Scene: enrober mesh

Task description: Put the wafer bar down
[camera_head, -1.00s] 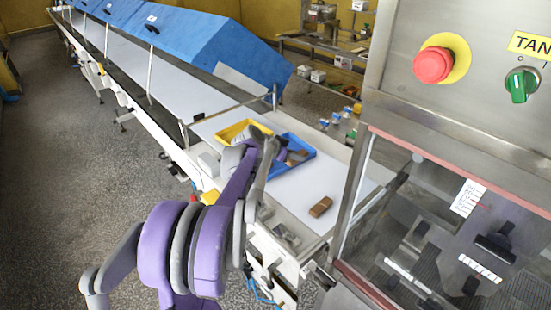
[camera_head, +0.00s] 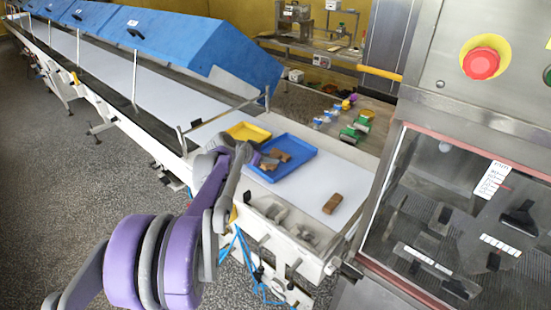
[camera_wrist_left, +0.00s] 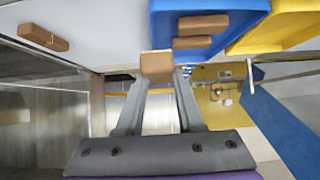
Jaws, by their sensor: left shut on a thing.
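My left gripper (camera_head: 249,157) reaches to the near left side of the blue tray (camera_head: 301,163). In the left wrist view the gripper (camera_wrist_left: 158,82) is shut on a brown wafer bar (camera_wrist_left: 157,65), seen end-on between the fingertips. The held bar appears clear of the tray in that view; its height cannot be told. Two brown bars, an upper one (camera_wrist_left: 203,25) and a lower one (camera_wrist_left: 192,42), lie in the blue tray (camera_wrist_left: 240,6). Another bar (camera_head: 332,203) lies alone on the white surface (camera_head: 305,192). My right gripper is out of view.
A yellow tray (camera_head: 247,132) adjoins the blue one. Blue covers (camera_head: 215,55) stand over the conveyor behind. A steel cabinet with a red button (camera_head: 482,63) and a window closes off the right. White surface is free around the lone bar.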

